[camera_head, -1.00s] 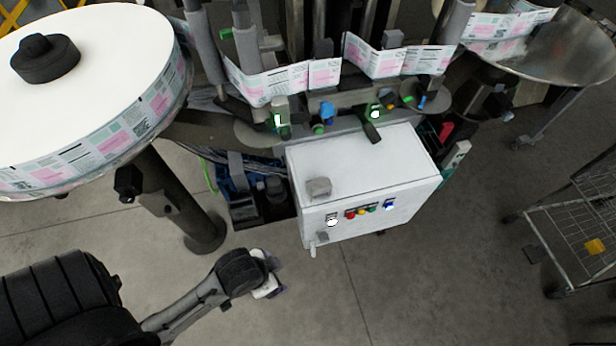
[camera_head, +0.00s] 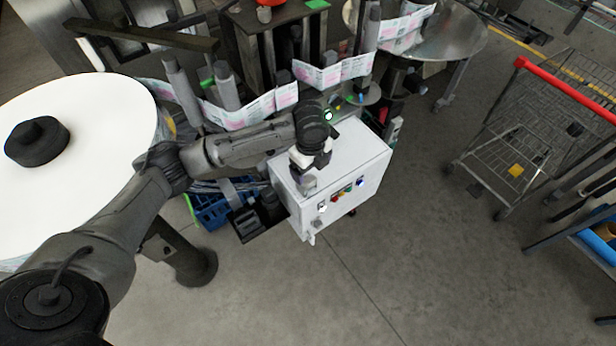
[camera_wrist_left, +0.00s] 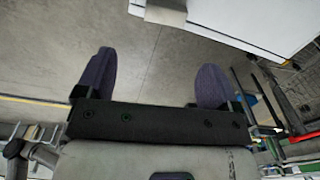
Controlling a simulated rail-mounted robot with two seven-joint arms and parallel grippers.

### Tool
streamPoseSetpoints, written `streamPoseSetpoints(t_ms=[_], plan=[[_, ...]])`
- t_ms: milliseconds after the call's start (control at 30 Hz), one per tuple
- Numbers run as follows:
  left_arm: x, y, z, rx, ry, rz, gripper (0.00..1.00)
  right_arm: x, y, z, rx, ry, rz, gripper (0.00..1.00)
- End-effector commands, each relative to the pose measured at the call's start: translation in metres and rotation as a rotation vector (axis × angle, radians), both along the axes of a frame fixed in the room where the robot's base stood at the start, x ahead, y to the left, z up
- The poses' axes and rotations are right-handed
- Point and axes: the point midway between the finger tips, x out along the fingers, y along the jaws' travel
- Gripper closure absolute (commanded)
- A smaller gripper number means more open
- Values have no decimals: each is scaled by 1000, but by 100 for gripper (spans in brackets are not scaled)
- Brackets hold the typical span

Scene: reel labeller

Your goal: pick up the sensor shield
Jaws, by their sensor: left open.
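A small grey block, which looks like the sensor shield (camera_head: 308,186), sits on top of the white control box (camera_head: 345,150), at its front left corner. My left gripper (camera_head: 306,170) is right at this block in the head view and partly covers it. In the left wrist view, my left gripper (camera_wrist_left: 153,78) is open, with its two dark fingers wide apart and nothing between them. A pale grey block (camera_wrist_left: 165,12), probably the same shield, shows beyond the fingertips at the top edge, beside the white box (camera_wrist_left: 235,18). My right gripper is in neither view.
A large label reel (camera_head: 85,110) stands at the left under my left arm. The label web (camera_head: 245,110) runs behind the control box. A blue crate (camera_head: 212,215) is left of the box. A wire trolley (camera_head: 520,140) stands right. The floor in front is clear.

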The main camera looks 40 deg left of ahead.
Motion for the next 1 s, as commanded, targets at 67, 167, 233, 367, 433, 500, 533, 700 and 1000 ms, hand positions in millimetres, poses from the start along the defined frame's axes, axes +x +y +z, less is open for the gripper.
streamPoseSetpoints(t_ms=[67, 167, 233, 367, 433, 500, 533, 700, 1000], plan=[[6, 11, 15, 8, 5, -11, 13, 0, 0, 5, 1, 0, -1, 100], [9, 17, 19, 11, 12, -22, 13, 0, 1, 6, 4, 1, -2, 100], [10, 19, 13, 11, 17, -25, 13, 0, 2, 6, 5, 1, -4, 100], [9, 19, -9, 10, 19, -28, 13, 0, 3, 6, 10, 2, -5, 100], [10, 20, -21, 11, 19, -26, 13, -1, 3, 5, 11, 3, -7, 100], [9, 20, -32, 11, 18, -26, 13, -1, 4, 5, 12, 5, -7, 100], [9, 20, -37, 11, 18, -26, 13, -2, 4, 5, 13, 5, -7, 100], [10, 19, -54, 10, 14, -27, 13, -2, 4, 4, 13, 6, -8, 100], [10, 19, -72, 11, 16, -26, 13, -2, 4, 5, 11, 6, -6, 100]])
